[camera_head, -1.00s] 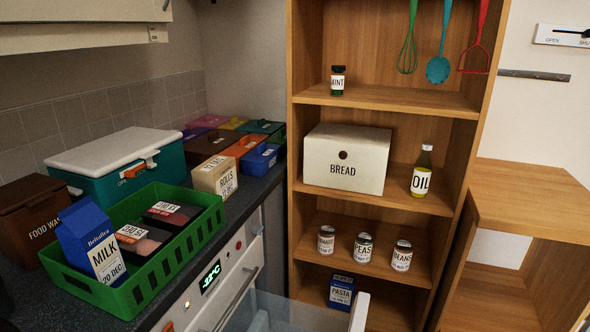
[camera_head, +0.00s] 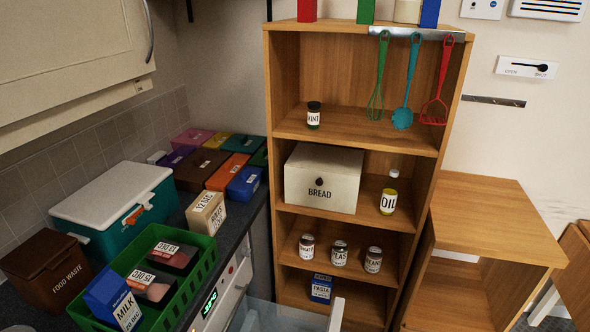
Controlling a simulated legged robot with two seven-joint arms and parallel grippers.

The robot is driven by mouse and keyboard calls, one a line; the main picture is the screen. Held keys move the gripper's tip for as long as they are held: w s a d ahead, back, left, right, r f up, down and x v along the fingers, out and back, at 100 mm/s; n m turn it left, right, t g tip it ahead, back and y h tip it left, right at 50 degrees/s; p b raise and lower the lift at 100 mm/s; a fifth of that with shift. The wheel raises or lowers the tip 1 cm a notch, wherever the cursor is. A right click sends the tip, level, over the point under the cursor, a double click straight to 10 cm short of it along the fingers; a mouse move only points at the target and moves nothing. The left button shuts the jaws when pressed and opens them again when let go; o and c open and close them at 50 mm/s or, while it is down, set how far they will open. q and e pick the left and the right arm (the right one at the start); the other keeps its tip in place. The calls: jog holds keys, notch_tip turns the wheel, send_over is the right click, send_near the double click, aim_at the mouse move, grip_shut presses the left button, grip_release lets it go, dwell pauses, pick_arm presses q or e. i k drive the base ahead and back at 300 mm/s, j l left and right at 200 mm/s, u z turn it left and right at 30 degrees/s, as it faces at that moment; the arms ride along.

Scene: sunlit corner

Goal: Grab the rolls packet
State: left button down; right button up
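The rolls packet (camera_head: 206,213) is a small cream box with dark lettering. It stands upright on the dark counter, just behind the far right corner of the green crate (camera_head: 207,258) and in front of the coloured boxes. Nothing covers its front or top. Neither of my grippers is clearly visible in the head view. A pale piece at the bottom edge cannot be told for certain.
The green crate holds a blue milk carton (camera_head: 113,298) and two dark packs. A teal cool box (camera_head: 120,232) with a white lid and a brown food waste bin (camera_head: 45,268) stand left. A wooden shelf (camera_head: 355,132) holding a bread box (camera_head: 322,178) rises right of the counter.

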aim_at(205, 215)
jog(key=k+l+z, duration=0.15)
jog(key=k+l, duration=0.45)
jog(key=i+l+u, duration=0.35)
jog(key=l, duration=0.25)
jog(key=i+l+u, duration=0.15)
jog(key=l, duration=0.2)
